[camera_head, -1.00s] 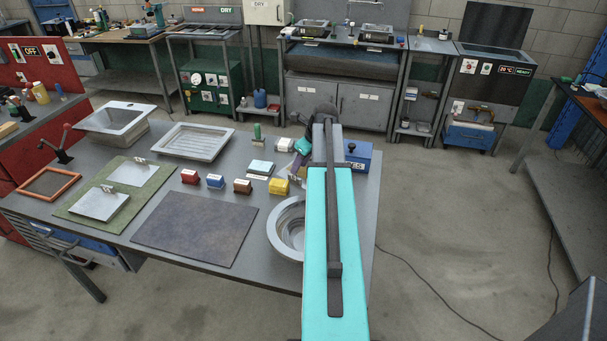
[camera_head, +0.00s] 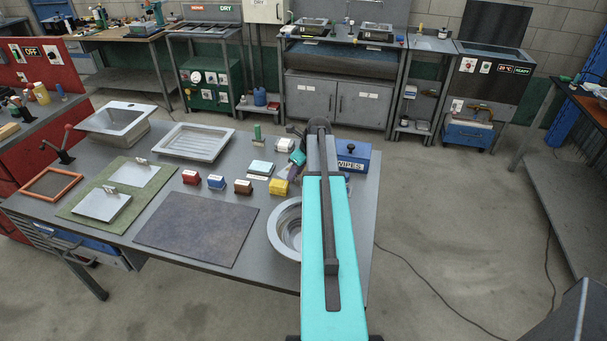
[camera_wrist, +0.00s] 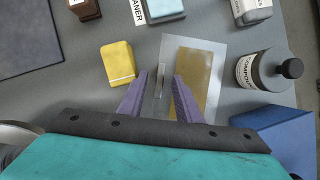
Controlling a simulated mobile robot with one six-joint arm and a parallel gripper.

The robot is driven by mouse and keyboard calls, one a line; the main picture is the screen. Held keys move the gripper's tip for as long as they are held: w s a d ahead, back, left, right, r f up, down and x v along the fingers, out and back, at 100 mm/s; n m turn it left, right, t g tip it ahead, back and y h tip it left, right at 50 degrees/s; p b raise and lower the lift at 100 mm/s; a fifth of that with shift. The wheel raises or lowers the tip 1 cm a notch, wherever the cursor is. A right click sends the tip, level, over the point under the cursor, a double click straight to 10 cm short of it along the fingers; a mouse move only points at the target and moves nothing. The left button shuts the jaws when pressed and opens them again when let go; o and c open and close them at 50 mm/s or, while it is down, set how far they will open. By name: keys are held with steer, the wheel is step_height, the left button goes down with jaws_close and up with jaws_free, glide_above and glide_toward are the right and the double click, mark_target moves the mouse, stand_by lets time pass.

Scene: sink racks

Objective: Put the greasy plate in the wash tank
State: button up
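The greasy plate (camera_wrist: 198,72) lies on the grey table in the wrist view, a pale metal sheet with a brown film over its right part. A thin upright tab (camera_wrist: 161,80) stands near its left edge. My gripper (camera_wrist: 161,78) has two purple fingers, spread apart, one on each side of the tab, with gaps visible. In the head view my arm largely hides the plate. A square basin (camera_head: 85,119), a ribbed tray (camera_head: 194,142) and a round bowl (camera_head: 284,232) stand on the table; I cannot read which is the wash tank.
A yellow block (camera_wrist: 117,64) is left of the plate. A dark bottle (camera_wrist: 258,72) and a blue wipes box (camera_head: 354,157) are to its right. Two plates with clips lie on a green mat (camera_head: 77,211). A dark mat (camera_head: 195,229) covers the front middle.

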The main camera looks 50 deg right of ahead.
stand_by(0.3)
jaws_close()
stand_by(1.3)
